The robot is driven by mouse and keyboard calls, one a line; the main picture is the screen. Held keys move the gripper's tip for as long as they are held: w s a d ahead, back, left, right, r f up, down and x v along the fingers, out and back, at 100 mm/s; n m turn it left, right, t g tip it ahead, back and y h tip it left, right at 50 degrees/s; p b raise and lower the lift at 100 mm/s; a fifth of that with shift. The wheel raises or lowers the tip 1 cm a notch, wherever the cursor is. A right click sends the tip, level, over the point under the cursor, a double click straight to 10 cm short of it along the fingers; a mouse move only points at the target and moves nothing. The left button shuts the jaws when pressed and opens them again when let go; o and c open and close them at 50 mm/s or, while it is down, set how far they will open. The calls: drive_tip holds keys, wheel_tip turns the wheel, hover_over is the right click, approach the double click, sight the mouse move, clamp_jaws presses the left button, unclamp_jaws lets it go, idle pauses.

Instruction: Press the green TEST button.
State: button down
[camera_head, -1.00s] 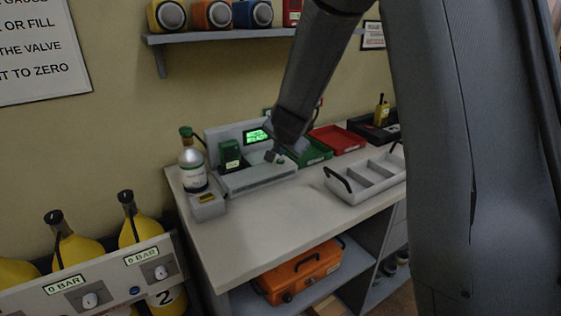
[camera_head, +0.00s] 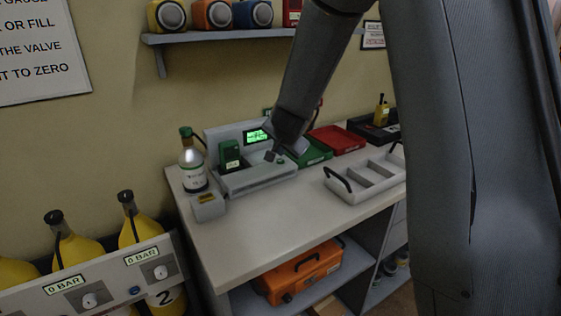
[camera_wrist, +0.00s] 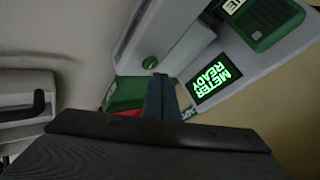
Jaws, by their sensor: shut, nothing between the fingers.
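The dispatch console (camera_head: 262,182) stands on the bench against the wall, with a lit green screen (camera_head: 257,136). In the wrist view the screen (camera_wrist: 213,77) reads METER READY. A small round green button (camera_wrist: 150,62) sits on the console's pale face there; in the head view a small greenish spot (camera_head: 280,160) shows beside my gripper. My gripper (camera_head: 271,156) is shut and empty, over the console's right part. In the wrist view its dark fingers (camera_wrist: 160,97) point toward the button, with a gap in the picture between them. Contact cannot be seen.
A green meter (camera_head: 230,154) sits in the console's left part, and a grey bottle with a green cap (camera_head: 192,165) stands left of it. Green (camera_head: 317,153) and red (camera_head: 338,139) trays and a grey divided tray (camera_head: 365,182) lie to the right. The bench front is clear.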

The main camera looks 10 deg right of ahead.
sight(281, 164)
drive_tip(key=shift+f+b, duration=0.4)
drive_tip(key=shift+f, duration=0.05)
drive_tip(key=shift+f+b, duration=0.4)
idle(1.0)
drive_tip(key=shift+r, duration=0.15)
drive_tip(key=shift+r+p, duration=0.7)
drive_tip(key=shift+p, duration=0.25)
drive_tip(key=shift+r, duration=0.1)
wheel_tip(281, 164, up, 5)
drive_tip(key=p, duration=0.5)
drive_tip(key=shift+p, duration=0.4)
drive_tip(key=shift+s, duration=0.1)
